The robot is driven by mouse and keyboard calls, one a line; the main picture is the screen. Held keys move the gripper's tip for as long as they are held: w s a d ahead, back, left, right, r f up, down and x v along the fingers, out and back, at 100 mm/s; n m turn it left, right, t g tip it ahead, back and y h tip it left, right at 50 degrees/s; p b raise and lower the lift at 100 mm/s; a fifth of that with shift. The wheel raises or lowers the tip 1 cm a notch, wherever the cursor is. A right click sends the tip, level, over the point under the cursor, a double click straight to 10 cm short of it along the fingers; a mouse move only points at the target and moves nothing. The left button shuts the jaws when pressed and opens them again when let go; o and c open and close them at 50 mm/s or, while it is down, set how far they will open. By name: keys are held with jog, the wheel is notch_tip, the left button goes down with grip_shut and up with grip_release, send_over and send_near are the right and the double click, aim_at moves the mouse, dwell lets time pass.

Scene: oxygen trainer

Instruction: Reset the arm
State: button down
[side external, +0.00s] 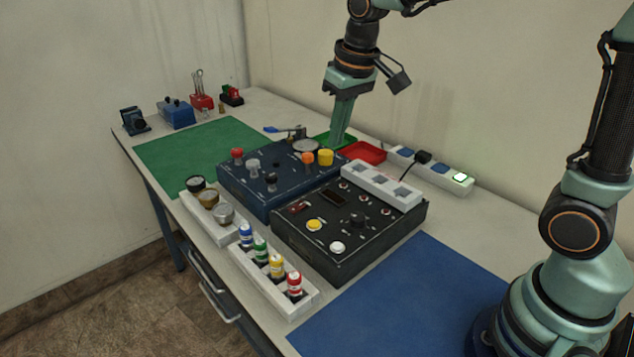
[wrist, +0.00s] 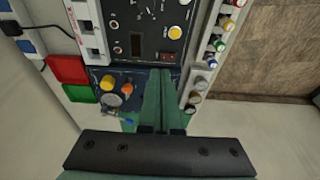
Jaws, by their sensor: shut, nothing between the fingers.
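My gripper (side external: 338,142) points down with its long green fingers shut and empty. It hangs above the back of the blue panel box (side external: 262,203), near the yellow knob (side external: 325,157) and the orange knob (side external: 307,159). In the wrist view the fingers (wrist: 160,72) lie closed together over the panel box. I cannot tell how high the tips are above it. The panel also carries a red knob (side external: 237,154), a grey knob (side external: 253,165) and a black knob (side external: 271,182).
A black control box (side external: 345,258) stands beside the blue one. Coloured bottles sit in a white rack (side external: 250,268) at the front edge. A red tray (side external: 366,153), a green tray (side external: 322,137) and a power strip (side external: 432,171) are behind. The green mat (side external: 195,150) and blue mat (side external: 400,310) are clear.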

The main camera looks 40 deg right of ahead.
jog(key=s+d+t, duration=0.3)
jog(key=s, duration=0.9)
jog(key=shift+d+r, duration=0.15)
jog(key=shift+r, duration=0.25)
jog(key=shift+s, duration=0.1)
